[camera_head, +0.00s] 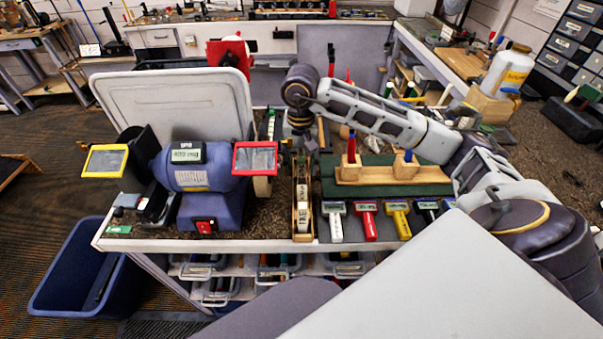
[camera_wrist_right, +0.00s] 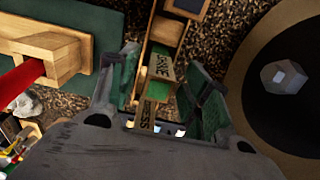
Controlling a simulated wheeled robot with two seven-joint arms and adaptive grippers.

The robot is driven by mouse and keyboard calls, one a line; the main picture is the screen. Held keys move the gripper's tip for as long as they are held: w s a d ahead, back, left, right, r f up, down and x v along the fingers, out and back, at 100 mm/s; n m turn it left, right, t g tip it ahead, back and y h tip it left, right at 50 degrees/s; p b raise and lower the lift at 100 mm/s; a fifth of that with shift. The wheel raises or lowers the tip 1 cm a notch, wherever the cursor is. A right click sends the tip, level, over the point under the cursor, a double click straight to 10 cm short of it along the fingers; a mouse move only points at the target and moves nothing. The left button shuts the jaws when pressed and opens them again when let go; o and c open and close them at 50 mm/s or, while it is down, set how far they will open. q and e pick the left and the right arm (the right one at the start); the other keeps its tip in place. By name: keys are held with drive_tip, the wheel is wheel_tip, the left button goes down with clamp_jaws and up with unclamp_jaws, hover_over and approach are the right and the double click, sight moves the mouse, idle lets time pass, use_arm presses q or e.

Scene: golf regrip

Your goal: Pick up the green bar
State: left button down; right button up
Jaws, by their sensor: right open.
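In the right wrist view, the wooden tray (camera_wrist_right: 162,18) runs away between my fingers, with labelled blocks and green surfaces. A green piece (camera_wrist_right: 162,84) lies between the lettered parts; I cannot tell its full shape, as it is partly hidden. My right gripper (camera_wrist_right: 160,72) is open, with one finger on each side of the tray. In the head view, my right gripper (camera_head: 301,150) points down over the tray's far end. My left gripper is not in view.
The blue bench grinder (camera_head: 195,175) stands close left; its dark round wheel (camera_wrist_right: 300,110) fills the wrist view's right side. A wooden block stand (camera_head: 372,174) on a green mat sits to the right, behind several coloured tools. A blue bin (camera_head: 70,275) stands on the floor.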

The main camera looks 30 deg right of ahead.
wheel_tip(320, 180, down, 2)
drive_tip(key=shift+d+f, duration=0.1)
drive_tip(key=shift+f, duration=0.35)
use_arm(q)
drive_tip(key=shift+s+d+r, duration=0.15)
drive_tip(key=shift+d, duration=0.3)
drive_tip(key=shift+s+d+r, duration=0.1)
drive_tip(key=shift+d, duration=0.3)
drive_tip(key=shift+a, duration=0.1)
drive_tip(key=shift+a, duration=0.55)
use_arm(e)
drive_tip(key=c, duration=1)
